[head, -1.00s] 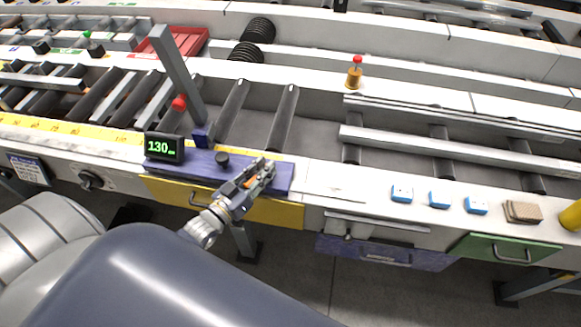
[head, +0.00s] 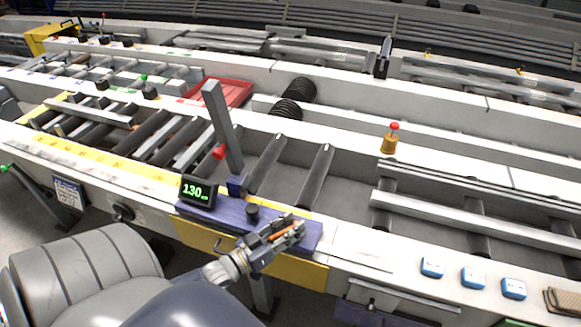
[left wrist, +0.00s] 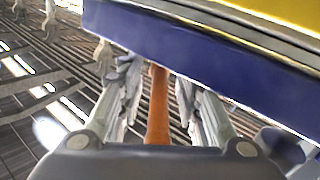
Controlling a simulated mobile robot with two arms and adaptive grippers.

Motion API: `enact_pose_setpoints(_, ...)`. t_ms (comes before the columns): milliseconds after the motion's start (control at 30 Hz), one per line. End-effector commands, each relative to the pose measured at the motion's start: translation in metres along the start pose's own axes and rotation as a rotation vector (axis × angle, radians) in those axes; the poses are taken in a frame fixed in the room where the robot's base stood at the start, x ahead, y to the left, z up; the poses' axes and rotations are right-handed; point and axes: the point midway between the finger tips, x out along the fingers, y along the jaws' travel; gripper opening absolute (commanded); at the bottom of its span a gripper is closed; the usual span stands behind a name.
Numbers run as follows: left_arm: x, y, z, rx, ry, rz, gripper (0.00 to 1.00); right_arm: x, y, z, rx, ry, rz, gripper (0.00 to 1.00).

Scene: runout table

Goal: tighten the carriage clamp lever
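The purple carriage (head: 232,215) sits on the front rail with a black display (head: 198,191) reading 130 and a dark round knob (head: 252,212). The orange clamp lever (head: 281,233) shows at the carriage's front, partly hidden by my left gripper (head: 283,231). In the left wrist view, the lever (left wrist: 157,105) stands between the two grey fingers (left wrist: 157,95) of that gripper. Gaps show on both sides of the lever, so the gripper is open around it. The carriage's purple face (left wrist: 200,55) crosses above. My right gripper is not in view.
A grey upright arm (head: 222,125) with a red knob rises beside the display. A yellow drawer (head: 300,271) lies below the carriage. Blue-and-white blocks (head: 473,278) lie on the ledge at right. A red tray (head: 232,92) and a brass piece with a red top (head: 390,142) stand farther back.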

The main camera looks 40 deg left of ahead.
Motion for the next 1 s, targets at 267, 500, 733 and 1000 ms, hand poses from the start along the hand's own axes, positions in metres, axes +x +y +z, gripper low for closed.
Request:
enact_pose_setpoints(267,-0.023,0.0,0.001,0.001,-0.002,0.0,0.32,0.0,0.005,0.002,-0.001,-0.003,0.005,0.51)
enact_pose_setpoints(500,-0.072,0.0,0.001,0.0,-0.003,-0.001,0.32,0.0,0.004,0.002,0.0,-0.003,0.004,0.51)
enact_pose_setpoints(733,-0.108,0.0,0.001,0.0,-0.003,-0.001,0.32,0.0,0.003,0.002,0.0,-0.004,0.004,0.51)
enact_pose_setpoints(1000,-0.121,0.001,0.0,0.0,0.0,0.0,0.32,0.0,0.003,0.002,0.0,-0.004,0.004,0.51)
